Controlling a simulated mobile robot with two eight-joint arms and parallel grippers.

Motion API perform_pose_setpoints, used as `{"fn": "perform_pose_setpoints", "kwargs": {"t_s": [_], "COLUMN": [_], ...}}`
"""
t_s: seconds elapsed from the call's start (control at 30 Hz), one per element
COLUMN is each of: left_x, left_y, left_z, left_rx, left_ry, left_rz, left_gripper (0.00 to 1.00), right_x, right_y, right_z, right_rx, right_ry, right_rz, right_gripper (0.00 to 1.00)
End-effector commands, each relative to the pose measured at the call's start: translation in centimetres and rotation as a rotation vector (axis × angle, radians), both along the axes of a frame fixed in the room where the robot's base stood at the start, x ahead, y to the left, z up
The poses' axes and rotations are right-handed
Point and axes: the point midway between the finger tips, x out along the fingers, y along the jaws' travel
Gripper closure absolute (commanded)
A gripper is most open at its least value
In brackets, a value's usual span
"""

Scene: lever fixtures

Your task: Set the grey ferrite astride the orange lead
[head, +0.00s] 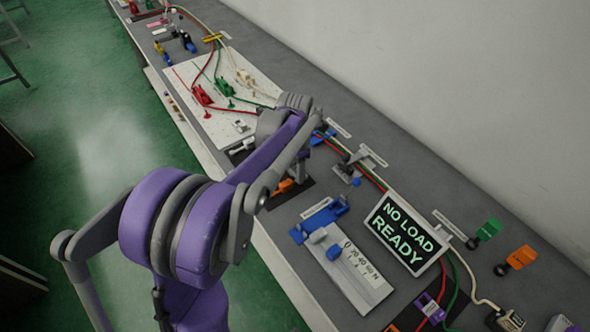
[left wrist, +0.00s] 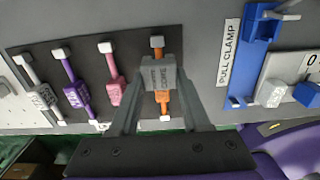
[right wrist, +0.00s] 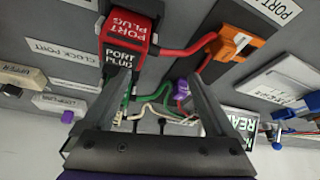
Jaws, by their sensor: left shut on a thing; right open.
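The grey ferrite (left wrist: 160,72) is a small block between the fingertips of my left gripper (left wrist: 157,68) in the left wrist view. My left gripper is shut on it. It lies over the upper part of the orange lead (left wrist: 162,104), whose orange shows above and below it. I cannot tell whether it touches the lead or hangs just above it. In the head view my left arm hides most of this spot; some orange (head: 285,187) shows below the forearm. My right gripper (right wrist: 157,78) is open and empty, with a red port plug beyond its left finger.
Pink (left wrist: 114,82), purple (left wrist: 74,84) and grey (left wrist: 42,94) leads lie left of the orange one on the dark plate. A blue pull clamp (left wrist: 252,50) stands to its right. In the head view a "NO LOAD READY" display (head: 405,231) stands on the bench.

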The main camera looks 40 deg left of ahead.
Motion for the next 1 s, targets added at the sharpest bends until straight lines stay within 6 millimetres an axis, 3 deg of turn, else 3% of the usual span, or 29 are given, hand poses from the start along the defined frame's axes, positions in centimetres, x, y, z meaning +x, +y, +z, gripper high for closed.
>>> {"fn": "perform_pose_setpoints", "kwargs": {"t_s": [1.0], "left_x": [0.0], "left_y": [0.0], "left_z": [-1.5], "left_rx": [0.0], "left_ry": [0.0], "left_rz": [0.0], "left_gripper": [1.0], "right_x": [-0.2], "right_y": [0.0], "right_z": [-1.1], "right_rx": [0.0], "right_ry": [0.004], "right_rz": [0.0], "right_gripper": [0.09]}}
